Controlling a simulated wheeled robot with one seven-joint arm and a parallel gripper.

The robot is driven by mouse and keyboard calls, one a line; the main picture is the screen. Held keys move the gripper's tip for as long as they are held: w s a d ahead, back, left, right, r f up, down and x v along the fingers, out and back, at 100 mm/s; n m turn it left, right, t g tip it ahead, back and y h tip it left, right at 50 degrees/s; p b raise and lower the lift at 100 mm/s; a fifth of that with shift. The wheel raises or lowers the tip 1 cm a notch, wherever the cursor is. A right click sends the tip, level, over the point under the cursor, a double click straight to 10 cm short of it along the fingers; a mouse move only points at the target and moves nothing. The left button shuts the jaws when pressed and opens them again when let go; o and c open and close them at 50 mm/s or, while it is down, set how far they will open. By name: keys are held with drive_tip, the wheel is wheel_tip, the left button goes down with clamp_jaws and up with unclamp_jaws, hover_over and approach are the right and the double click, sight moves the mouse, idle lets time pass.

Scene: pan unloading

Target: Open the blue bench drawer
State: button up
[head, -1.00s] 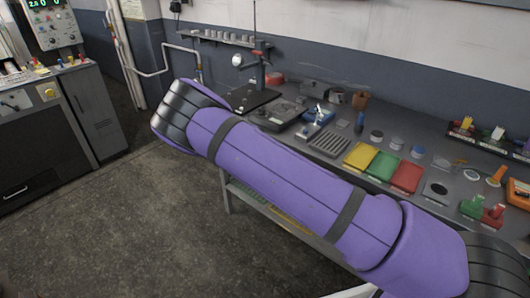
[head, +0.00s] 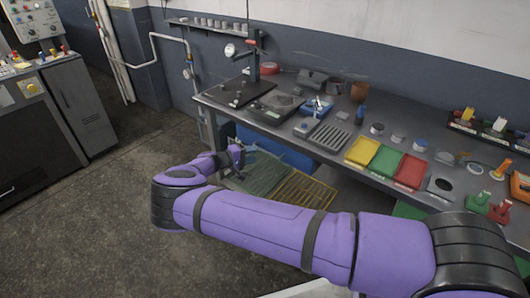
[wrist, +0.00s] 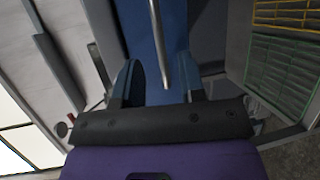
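The blue bench drawer (head: 278,147) shows under the workbench top in the head view, behind and right of my gripper (head: 238,155). How far it stands open is hard to tell there. In the wrist view the blue drawer front (wrist: 141,28) lies ahead. Its pale bar handle (wrist: 159,48) runs between the two fingers of my gripper (wrist: 163,82). The fingers stand apart on either side of the bar, with visible gaps. I cannot tell how deep the bar sits between them.
The grey workbench (head: 335,160) carries a yellow tray (head: 362,151), a green tray (head: 384,164), a red tray (head: 408,172) and several tools. Green and yellow slatted racks (head: 305,190) lie low beneath it. A grey cabinet (head: 80,105) stands left. The floor (head: 90,220) between is clear.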

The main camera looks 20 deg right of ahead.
sight(265, 152)
drive_tip(key=x, duration=0.6)
drive_tip(key=shift+w+d, duration=0.1)
drive_tip(key=shift+d, duration=0.15)
clamp_jaws()
